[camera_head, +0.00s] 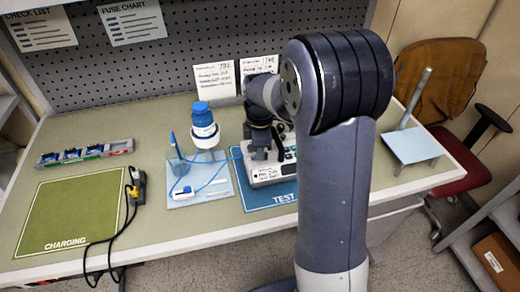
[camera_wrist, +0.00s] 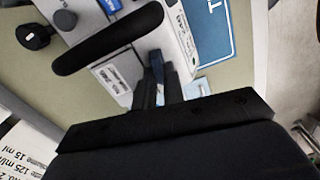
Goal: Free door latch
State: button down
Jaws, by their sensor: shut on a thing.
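The infusion pump (camera_head: 268,175) is a pale grey box on the blue TEST mat, partly hidden behind my arm. My gripper (camera_head: 262,152) points down at its top. In the wrist view my gripper (camera_wrist: 160,80) has its dark fingers close together at the pump (camera_wrist: 125,70), shut on a small blue part that looks like the door latch (camera_wrist: 157,64). The fingers hide most of that part. A thick black handle (camera_wrist: 105,42) crosses the pump just beside the fingertips. I cannot tell whether the pump door is open.
Further left are a green CHARGING mat (camera_head: 70,215), a black cable (camera_head: 98,243) and a grey rack (camera_head: 85,153). A black knob (camera_wrist: 33,36) sticks out near the pump.

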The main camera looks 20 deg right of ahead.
jog(key=shift+n, duration=0.7)
jog(key=c, duration=1.5)
grip_release()
jog(key=shift+s, duration=0.1)
jog(key=shift+r, duration=0.1)
notch_tip(320, 180, up, 11)
jog(key=shift+b, duration=0.45)
jog(key=shift+f, duration=0.2)
